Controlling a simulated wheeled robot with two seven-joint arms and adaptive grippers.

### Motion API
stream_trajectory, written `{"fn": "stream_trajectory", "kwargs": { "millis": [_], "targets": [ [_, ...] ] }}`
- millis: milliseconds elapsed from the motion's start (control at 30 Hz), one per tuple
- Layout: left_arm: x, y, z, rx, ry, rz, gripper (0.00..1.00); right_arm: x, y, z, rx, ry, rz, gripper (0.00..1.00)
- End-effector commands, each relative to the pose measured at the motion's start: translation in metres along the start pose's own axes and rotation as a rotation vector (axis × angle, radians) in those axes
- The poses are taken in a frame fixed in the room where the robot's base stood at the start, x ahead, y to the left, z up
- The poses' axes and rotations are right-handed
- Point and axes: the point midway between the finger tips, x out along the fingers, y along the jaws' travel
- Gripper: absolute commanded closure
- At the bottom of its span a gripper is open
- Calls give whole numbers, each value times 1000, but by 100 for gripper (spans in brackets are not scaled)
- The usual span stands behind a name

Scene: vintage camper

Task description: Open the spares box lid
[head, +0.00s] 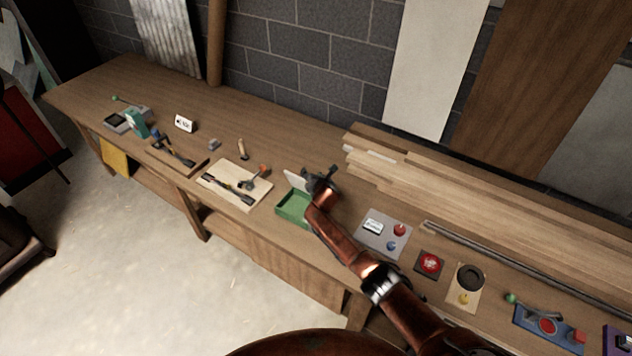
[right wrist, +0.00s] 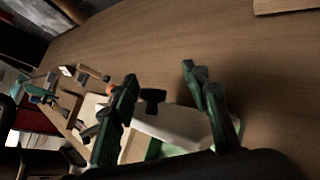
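The spares box is a small green open-topped tray (head: 292,211) on the bench, with a pale lid (head: 295,181) standing raised and tilted at its back edge. In the right wrist view the pale lid (right wrist: 172,122) shows below and between my fingers, with a bit of green box (right wrist: 178,151) under it. My right gripper (head: 324,178) is over the back right of the box, beside the lid. Its fingers (right wrist: 160,82) are spread apart with nothing clearly gripped; whether one touches the lid I cannot tell. My left gripper is not in view.
Left of the box lies a pale board with tools (head: 235,186). Right of it are a grey panel with red and blue knobs (head: 378,244) and a red button plate (head: 429,263). Stacked planks (head: 440,180) lie behind to the right. Bare bench lies behind the box.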

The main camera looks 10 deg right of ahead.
Motion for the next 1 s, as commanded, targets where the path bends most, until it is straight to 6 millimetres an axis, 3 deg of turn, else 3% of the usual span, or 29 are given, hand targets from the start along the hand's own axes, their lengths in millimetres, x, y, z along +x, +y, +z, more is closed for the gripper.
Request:
{"fn": "stream_trajectory", "kwargs": {
  "millis": [600, 1000],
  "targets": [
    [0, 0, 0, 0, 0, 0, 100, -72, -1, -2, -2, 3, -2, 59],
    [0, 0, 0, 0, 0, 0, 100, -82, -1, -3, -1, 4, -3, 59]
  ]
}}
